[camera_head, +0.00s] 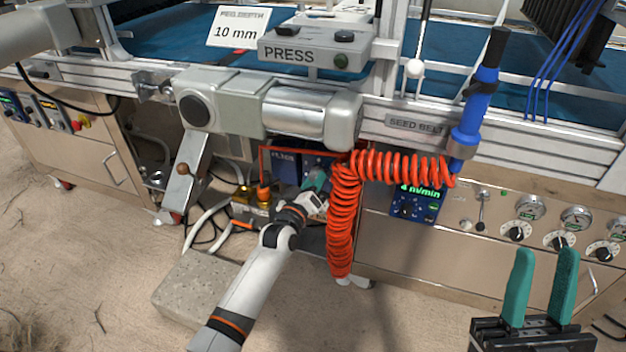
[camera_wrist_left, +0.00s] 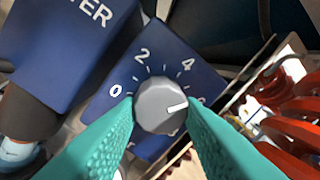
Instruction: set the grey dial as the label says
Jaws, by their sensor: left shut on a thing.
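The grey dial (camera_wrist_left: 163,106) sits on a blue panel (camera_wrist_left: 160,45) in the left wrist view. It has a white pointer line and white numerals 0, 2 and 4 around it. The pointer aims right and slightly up, past the 4, near a numeral mostly hidden by a finger. My left gripper (camera_wrist_left: 160,112) is shut on the dial, one teal finger on each side. In the head view my left gripper (camera_head: 317,182) reaches under the machine, where the dial is hidden. A white label card (camera_head: 238,27) reads "10 mm" under a small depth heading. My right gripper (camera_head: 545,258) is open and empty.
An orange coiled hose (camera_head: 343,220) hangs just right of my left gripper. A blue "m/min" display (camera_head: 418,203) and several gauges and knobs are further right. A grey PRESS box (camera_head: 315,50) is above. A concrete block (camera_head: 190,290) lies on the floor beside my left arm.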

